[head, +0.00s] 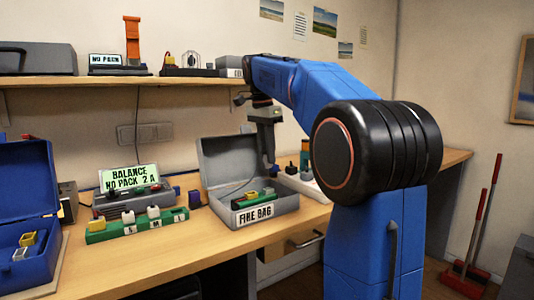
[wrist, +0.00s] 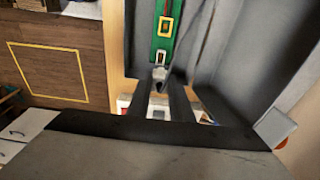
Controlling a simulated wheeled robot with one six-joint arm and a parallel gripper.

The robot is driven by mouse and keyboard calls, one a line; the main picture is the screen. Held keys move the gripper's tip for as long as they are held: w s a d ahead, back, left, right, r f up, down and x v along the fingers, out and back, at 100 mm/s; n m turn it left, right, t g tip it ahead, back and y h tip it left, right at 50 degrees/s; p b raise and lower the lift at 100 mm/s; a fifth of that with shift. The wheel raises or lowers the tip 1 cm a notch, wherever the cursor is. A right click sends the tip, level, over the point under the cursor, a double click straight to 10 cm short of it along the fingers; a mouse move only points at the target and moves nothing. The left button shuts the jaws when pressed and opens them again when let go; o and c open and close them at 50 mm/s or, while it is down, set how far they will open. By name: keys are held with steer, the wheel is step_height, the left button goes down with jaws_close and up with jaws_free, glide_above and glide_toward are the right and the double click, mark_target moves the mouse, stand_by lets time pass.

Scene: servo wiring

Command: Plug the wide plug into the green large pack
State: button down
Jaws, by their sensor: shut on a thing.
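My gripper (head: 269,160) points down over the open grey box marked FIRE BAG (head: 270,217). In the wrist view its two dark fingers (wrist: 163,88) are shut on a small grey plug (wrist: 159,74). A dark lead runs up from near the plug. The plug is mostly hidden, so its width is hard to tell. A green pack (head: 267,192) lies in the box, with a yellow connector (head: 251,195). In the wrist view the green pack (wrist: 160,44) shows a yellow-framed socket (wrist: 166,27) and a smaller white-framed one (wrist: 160,57). The plug appears just short of the white-framed socket; contact is unclear.
The box's raised lid (head: 228,160) stands behind my gripper. A green strip with several blocks (head: 138,228) and a BALANCE display (head: 130,178) stand to the left. A blue case (head: 30,240) is at far left. The bench front between them is clear.

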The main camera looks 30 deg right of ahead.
steer(key=shift+f, duration=0.1)
steer(key=shift+f, duration=2.75)
steer(key=shift+f, duration=1.3)
steer(key=c, duration=1.5)
jaws_free()
steer(key=r, duration=0.5)
steer(key=a+r, duration=0.1)
steer(key=r, duration=0.5)
steer(key=a+r, duration=0.1)
steer(key=r, duration=0.5)
steer(key=shift+r, duration=0.1)
steer(key=shift+a, duration=0.1)
